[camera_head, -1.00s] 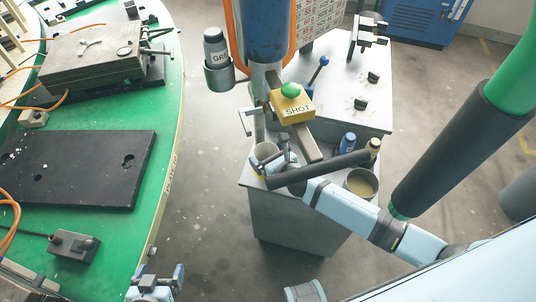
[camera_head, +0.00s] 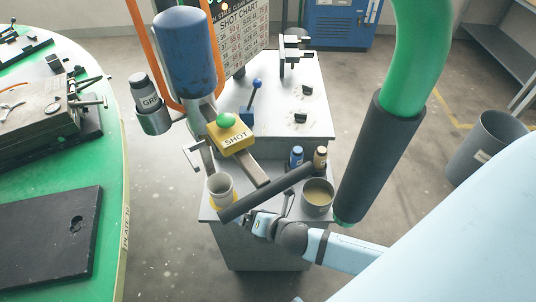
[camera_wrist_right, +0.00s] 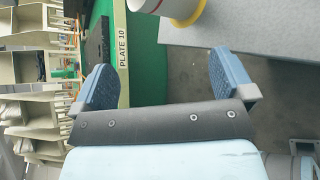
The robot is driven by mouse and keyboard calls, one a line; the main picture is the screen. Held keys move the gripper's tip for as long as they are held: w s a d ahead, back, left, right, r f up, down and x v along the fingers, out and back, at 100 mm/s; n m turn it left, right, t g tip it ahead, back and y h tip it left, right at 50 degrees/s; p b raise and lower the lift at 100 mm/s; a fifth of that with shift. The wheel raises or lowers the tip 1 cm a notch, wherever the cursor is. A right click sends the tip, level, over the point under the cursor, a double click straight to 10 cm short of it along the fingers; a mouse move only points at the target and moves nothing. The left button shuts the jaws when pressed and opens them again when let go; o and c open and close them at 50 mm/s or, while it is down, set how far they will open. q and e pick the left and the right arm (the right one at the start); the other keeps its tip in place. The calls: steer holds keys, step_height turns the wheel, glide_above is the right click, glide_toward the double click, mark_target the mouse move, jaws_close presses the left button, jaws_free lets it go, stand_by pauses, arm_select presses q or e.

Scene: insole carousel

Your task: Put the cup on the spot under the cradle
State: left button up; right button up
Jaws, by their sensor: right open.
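A cream cup (camera_head: 221,188) stands upright on the grey cabinet's near left corner, at a yellow ring (camera_head: 213,206) that shows beside its base. A small grey bracket, perhaps the cradle (camera_head: 194,157), is just behind it. In the right wrist view the cup's lower part (camera_wrist_right: 178,8), with a red band, and the yellow ring are at the top edge. My right gripper (camera_wrist_right: 160,64) is open and empty, its blue-grey fingers apart and short of the cup. My left gripper is out of view.
The dark bar (camera_head: 268,191) slants just right of the cup. A yellow SHOT box (camera_head: 232,138) with a green button is above. A pot (camera_head: 317,197) and two small bottles stand right. A green round table (camera_head: 112,200) is left; a thick green hose (camera_head: 408,50) hangs right.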

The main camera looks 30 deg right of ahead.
steer(key=s+f+m, duration=0.1)
steer(key=s+m, duration=0.2)
steer(key=m, duration=0.5)
steer(key=s+f+m+g, duration=0.1)
steer(key=s+m, duration=0.2)
steer(key=m, duration=0.6)
steer(key=s+f+m, duration=0.1)
steer(key=s+m, duration=0.3)
steer(key=m, duration=0.5)
steer(key=shift+d, duration=0.35)
steer(key=shift+s, duration=0.1)
step_height(320, 180, up, 8)
steer(key=p, duration=0.8)
steer(key=shift+d+f+g+h, duration=0.2)
steer(key=shift+f+g+h, duration=0.05)
steer(key=shift+g+h, duration=0.05)
steer(key=shift+r, duration=0.2)
